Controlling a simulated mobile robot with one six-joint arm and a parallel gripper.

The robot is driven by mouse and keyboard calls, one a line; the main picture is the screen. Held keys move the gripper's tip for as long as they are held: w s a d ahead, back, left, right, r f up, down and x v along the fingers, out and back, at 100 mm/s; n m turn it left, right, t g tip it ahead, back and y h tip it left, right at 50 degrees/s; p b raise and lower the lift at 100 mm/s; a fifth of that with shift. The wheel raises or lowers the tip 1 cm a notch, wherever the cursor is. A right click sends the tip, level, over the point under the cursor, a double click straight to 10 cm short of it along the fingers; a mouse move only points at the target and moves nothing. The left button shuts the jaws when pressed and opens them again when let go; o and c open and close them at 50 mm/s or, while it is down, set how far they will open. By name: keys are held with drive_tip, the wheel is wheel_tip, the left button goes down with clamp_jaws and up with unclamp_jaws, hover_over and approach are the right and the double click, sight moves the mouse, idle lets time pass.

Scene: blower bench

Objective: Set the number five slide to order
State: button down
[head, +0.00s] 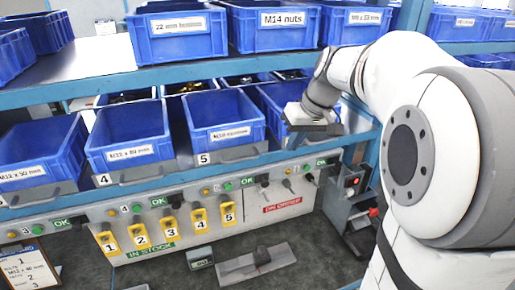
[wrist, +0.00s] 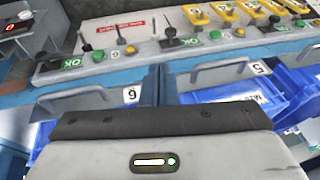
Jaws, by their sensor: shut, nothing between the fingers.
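Yellow number plates 1 to 5 stand in a row on the bench panel above a green IN STOCK label (head: 150,250). Plate five (head: 228,213) is the rightmost, nearest the red ON ORDER label (head: 282,205). In the wrist view the panel is upside down, with the yellow plates at the top right and the ON ORDER label (wrist: 121,27) at the top left. My gripper (head: 312,124) is shut and empty, above and to the right of plate five, in front of the bins.
Blue bins (head: 222,121) line the shelf above the panel, with drawer-like handles below them. Green and yellow buttons and dark levers (head: 264,186) dot the panel. A grey tray (head: 252,266) and a small display (head: 200,257) lie on the dark bench top. A red-buttoned box (head: 352,183) stands at right.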

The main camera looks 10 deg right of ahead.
drive_tip(key=shift+w+d+r, duration=0.25)
drive_tip(key=shift+w, duration=0.4)
drive_tip(key=p, duration=0.3)
approach(264, 181)
wheel_tip(264, 181, down, 5)
drive_tip(key=w, duration=0.3)
drive_tip(key=shift+s+a+f, duration=0.2)
drive_tip(key=shift+s+f, duration=0.1)
drive_tip(key=shift+f, duration=0.4)
